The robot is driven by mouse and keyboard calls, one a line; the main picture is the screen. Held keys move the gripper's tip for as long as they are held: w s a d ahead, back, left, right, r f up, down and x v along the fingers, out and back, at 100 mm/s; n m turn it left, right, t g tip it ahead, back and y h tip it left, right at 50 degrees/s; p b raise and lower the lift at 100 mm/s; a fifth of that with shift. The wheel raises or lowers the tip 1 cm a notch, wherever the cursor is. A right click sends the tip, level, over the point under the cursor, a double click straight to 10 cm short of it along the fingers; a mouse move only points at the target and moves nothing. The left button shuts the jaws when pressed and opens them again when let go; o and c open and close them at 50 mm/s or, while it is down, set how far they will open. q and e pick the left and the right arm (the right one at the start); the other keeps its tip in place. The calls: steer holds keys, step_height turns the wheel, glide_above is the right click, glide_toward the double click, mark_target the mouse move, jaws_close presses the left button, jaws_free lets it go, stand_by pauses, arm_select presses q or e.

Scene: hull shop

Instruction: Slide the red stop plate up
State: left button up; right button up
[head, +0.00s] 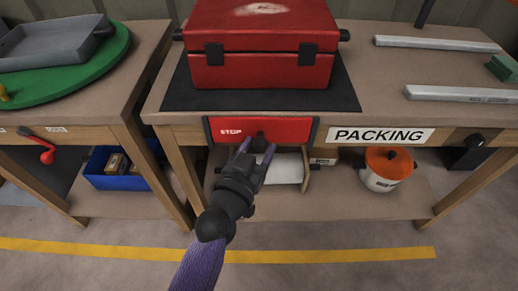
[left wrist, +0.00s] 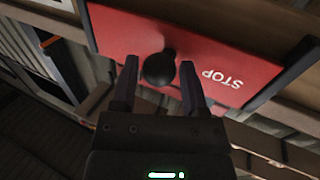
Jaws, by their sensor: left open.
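The red stop plate (head: 289,130) is marked STOP and sits between dark side rails on the front of the packing table, below the tabletop. A round black knob (head: 258,140) sticks out from its middle. My left gripper (head: 259,152) is open just in front of the plate. In the left wrist view, the plate (left wrist: 215,62) fills the upper middle, and the black knob (left wrist: 159,69) lies between the two open fingertips of my left gripper (left wrist: 160,75). I cannot tell whether the fingers touch it. My right gripper is not in view.
A red toolbox (head: 262,45) stands on a black mat (head: 190,97) above the plate. An orange-lidded pot (head: 385,170) and a white roll (head: 284,168) are on the lower shelf. A blue bin (head: 108,178) is at left. A yellow line (head: 330,254) crosses the open floor.

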arm_select(q)
steer(key=shift+w+d, duration=0.1)
steer(key=shift+w, duration=0.1)
steer(key=shift+c, duration=0.2)
jaws_close()
stand_by(1.2)
